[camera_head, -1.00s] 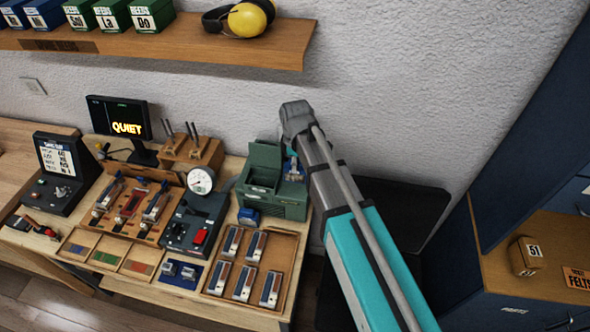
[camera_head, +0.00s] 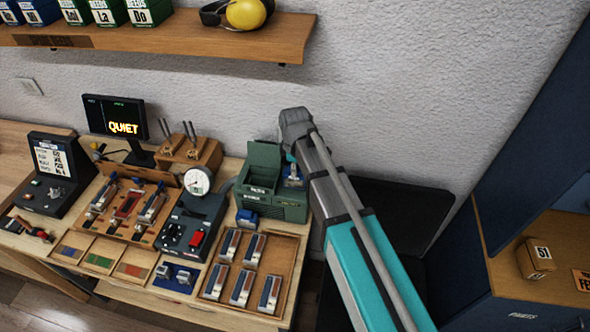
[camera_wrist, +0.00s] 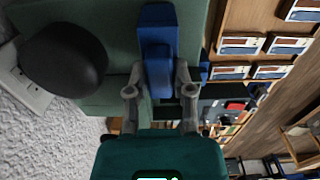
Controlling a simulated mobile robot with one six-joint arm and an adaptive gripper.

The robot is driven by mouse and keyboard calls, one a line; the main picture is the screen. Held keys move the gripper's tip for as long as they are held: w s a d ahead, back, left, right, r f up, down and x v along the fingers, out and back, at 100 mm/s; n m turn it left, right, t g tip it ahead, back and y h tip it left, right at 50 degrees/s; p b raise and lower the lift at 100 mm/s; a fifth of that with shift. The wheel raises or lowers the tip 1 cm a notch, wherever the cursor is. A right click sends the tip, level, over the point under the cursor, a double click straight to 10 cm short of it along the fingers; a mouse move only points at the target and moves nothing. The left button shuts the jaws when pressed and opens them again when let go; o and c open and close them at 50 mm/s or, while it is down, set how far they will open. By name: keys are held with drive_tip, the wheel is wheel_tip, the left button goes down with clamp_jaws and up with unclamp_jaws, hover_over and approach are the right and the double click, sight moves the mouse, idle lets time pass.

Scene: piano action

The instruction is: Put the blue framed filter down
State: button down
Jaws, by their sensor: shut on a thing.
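The blue framed filter (camera_wrist: 157,28) is between the fingers of my gripper (camera_wrist: 160,88) in the wrist view, and the gripper is shut on it. It lies over the green machine (camera_wrist: 120,20) there. In the head view, a bit of blue (camera_head: 292,172) shows at the right part of the green machine (camera_head: 276,208), beside its raised lid. My arm hides the fingertips in that view. I cannot tell whether the filter touches the machine or sits in an opening of it.
A small blue block (camera_head: 247,218) stands in front of the machine. A wooden tray (camera_head: 212,288) with several hammer-like parts is nearby. A dark gauge box (camera_head: 190,222) stands left of it. A rounded black thing (camera_wrist: 65,60) shows close in the wrist view.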

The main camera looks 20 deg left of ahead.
drive_tip(key=shift+f, duration=0.15)
drive_tip(key=shift+c, duration=2.4)
unclamp_jaws()
drive_tip(key=shift+r, duration=0.2)
wheel_tip(320, 180, up, 8)
drive_tip(key=p, duration=0.7)
drive_tip(key=shift+f, duration=0.25)
drive_tip(key=shift+d, duration=0.1)
